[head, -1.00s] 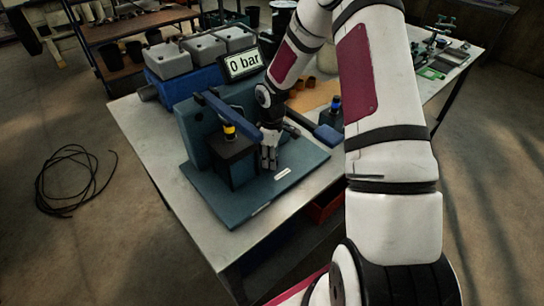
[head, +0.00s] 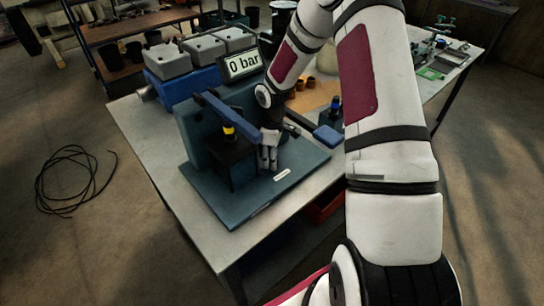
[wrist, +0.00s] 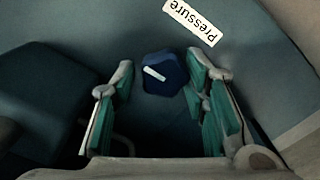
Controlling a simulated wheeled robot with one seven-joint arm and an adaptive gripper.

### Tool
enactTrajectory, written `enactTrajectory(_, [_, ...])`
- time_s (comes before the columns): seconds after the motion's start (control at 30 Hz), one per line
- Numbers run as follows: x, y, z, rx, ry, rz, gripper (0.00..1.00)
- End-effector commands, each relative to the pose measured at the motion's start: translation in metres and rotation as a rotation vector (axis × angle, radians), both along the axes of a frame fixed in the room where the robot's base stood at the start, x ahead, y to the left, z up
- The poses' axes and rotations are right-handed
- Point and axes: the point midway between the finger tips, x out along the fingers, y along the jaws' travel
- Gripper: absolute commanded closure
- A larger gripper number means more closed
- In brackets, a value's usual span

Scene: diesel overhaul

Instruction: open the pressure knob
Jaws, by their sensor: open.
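The pressure knob (wrist: 164,74) is a dark blue, many-sided knob with a white pointer line on top, seen in the wrist view. It sits on the teal base plate beside a white "Pressure" label (wrist: 193,22). My gripper (wrist: 162,85) is open, with one finger to the left of the knob and one to the right; I cannot tell whether either touches it. In the head view my gripper (head: 268,158) points down over the teal test stand (head: 240,205), and the knob is hidden behind it. The display (head: 243,64) reads 0 bar.
A blue lever (head: 226,108) runs above a dark block with a yellow-banded part (head: 229,131), just left of my gripper. A blue bin (head: 185,88) with grey boxes stands behind. The front of the metal table (head: 250,238) is clear.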

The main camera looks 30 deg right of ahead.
Motion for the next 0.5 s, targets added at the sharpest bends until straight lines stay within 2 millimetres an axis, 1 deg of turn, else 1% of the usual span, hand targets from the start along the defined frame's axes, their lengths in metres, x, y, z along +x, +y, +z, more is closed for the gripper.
enactTrajectory(0.03, [-0.003, 0.005, 0.000, 0.005, 0.009, 0.004, 0.46])
enactTrajectory(0.33, [-0.004, 0.006, 0.001, 0.007, 0.011, 0.005, 0.46])
enactTrajectory(0.43, [-0.003, 0.005, 0.009, 0.006, 0.008, 0.004, 0.46])
enactTrajectory(0.5, [-0.003, 0.005, 0.020, 0.004, 0.006, 0.003, 0.46])
